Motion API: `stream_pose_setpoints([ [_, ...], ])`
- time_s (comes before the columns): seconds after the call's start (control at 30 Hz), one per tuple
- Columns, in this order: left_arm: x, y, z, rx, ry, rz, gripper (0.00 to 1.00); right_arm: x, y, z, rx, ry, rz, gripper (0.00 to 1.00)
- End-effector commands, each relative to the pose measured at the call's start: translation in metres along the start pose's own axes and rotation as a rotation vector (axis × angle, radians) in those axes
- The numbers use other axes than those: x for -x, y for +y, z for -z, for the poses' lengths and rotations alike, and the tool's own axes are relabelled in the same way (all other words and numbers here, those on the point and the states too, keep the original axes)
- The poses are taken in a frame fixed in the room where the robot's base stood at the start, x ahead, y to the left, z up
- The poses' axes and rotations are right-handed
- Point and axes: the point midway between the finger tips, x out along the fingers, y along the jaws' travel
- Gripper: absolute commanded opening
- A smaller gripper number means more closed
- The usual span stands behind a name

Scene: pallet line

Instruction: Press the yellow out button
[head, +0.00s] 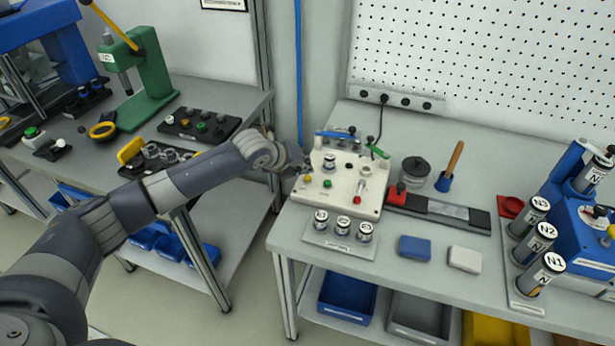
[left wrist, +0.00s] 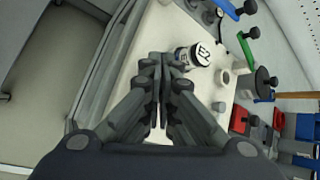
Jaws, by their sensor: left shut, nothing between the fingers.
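The yellow button (head: 307,178) is a small cap on the top left of a cream panel box (head: 345,207), left of a green button (head: 327,184). My left gripper (head: 303,168) reaches in from the left, its fingertips just beyond and above the yellow button in the head view. I cannot tell whether they touch anything. In the left wrist view the gripper (left wrist: 163,62) is shut and empty, pointing over the cream panel (left wrist: 155,35). The yellow button is hidden there. My right gripper is out of view.
A labelled canister (head: 329,161) stands on the panel, close to my fingers; it also shows in the left wrist view (left wrist: 199,55). A blue lever (head: 333,133) and a green lever (head: 377,151) are behind. Several canisters sit on a front tray (head: 340,246).

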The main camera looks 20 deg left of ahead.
Motion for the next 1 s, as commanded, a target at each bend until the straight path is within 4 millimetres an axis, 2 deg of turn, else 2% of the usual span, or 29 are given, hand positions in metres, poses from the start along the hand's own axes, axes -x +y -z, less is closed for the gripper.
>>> stream_pose_setpoints([
  [1.0,-0.0076,0.0055,0.0059,0.000,0.001,0.000,0.00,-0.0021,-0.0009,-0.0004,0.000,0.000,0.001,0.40],
])
